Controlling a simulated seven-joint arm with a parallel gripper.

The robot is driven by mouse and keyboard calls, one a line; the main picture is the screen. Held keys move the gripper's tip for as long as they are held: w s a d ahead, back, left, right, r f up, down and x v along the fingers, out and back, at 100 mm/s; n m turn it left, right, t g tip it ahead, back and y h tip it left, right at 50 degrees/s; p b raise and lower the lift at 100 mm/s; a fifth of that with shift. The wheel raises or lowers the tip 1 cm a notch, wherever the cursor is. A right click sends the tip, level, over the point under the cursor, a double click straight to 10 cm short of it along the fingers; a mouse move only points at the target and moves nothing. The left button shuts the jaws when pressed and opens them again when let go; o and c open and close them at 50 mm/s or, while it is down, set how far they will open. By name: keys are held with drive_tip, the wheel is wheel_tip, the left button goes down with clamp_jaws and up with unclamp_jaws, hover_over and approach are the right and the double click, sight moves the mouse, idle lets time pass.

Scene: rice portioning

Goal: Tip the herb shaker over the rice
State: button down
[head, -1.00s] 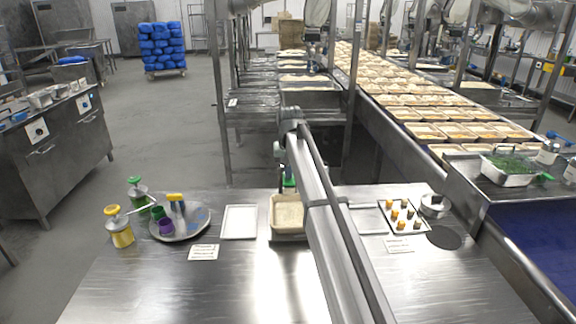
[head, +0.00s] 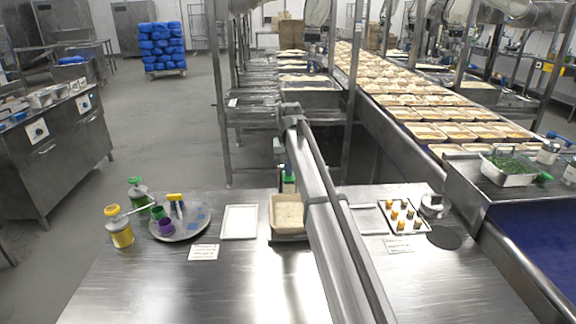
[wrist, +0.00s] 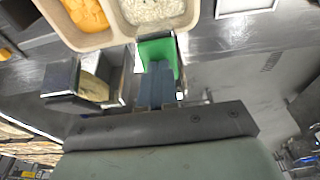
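The rice (wrist: 152,8) fills one compartment of a beige tray (wrist: 113,33) at the top of the wrist view. Orange food lies in the neighbouring compartment. In the head view the rice (head: 288,212) shows just left of my arm. My gripper (wrist: 122,80) is beside the tray's near edge in the wrist view. It appears shut on the herb shaker, whose green part (wrist: 160,52) shows by the right finger. The shaker (head: 289,182) also shows in the head view, behind the rice tray. My fingers hide much of it, and its exact tilt is unclear.
A round tray (head: 185,232) with small cups stands left, beside yellow-topped (head: 119,228) and green-topped (head: 138,193) dispensers. An empty white tray (head: 240,222) is left of the rice. A tray of small pieces (head: 402,216) lies right. The front of the table is clear.

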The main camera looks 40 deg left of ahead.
drive_tip(key=shift+w+a+r, duration=0.2)
drive_tip(key=shift+r, duration=0.65)
drive_tip(key=shift+w+a+r, duration=0.2)
drive_tip(key=shift+r, duration=0.65)
drive_tip(key=shift+w+a+r, duration=0.2)
drive_tip(key=shift+r, duration=0.65)
wheel_tip(320, 180, up, 6)
drive_tip(key=shift+f, duration=3.05)
